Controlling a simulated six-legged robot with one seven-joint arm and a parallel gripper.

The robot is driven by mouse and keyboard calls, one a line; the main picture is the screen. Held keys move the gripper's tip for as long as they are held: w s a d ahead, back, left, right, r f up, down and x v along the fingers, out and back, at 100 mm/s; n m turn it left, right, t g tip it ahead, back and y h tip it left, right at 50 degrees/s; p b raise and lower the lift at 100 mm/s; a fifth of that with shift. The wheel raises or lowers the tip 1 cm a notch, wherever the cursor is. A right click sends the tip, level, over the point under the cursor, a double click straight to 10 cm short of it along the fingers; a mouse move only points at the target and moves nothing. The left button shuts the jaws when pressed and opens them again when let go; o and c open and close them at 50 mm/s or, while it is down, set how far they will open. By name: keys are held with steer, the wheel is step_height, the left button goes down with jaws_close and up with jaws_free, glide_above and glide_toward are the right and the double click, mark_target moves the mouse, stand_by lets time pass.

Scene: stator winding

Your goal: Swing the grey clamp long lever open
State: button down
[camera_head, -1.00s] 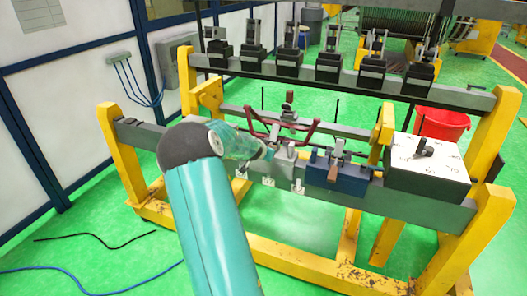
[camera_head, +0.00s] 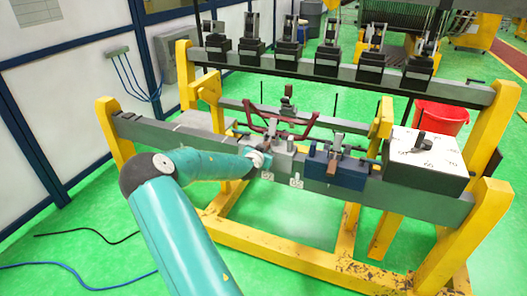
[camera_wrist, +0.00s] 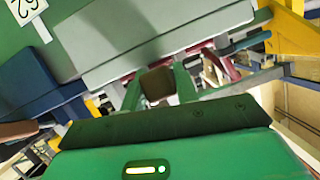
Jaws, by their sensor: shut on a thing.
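The grey clamp (camera_head: 281,159) stands on the front beam, left of the blue clamp (camera_head: 338,172). My gripper (camera_wrist: 158,85) reaches it from the left at the end of my teal arm. In the wrist view, its two green fingers are shut on a brown block, which looks like the grip of the long lever (camera_wrist: 157,86). The grey clamp body (camera_wrist: 170,50) lies just beyond the fingers. In the head view my wrist hides the fingertips and most of the lever, so its exact angle cannot be told.
A dark red bent coil (camera_head: 300,130) lies behind the grey clamp. A white-topped box (camera_head: 425,150) stands on the beam at the right. Several black clamps line the rear beam (camera_head: 300,75). Yellow frame posts (camera_head: 118,130) bound both ends.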

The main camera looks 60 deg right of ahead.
steer(key=shift+f, duration=0.1)
steer(key=c, duration=1.1)
jaws_free()
steer(key=v, duration=1.3)
steer(key=shift+a, duration=0.35)
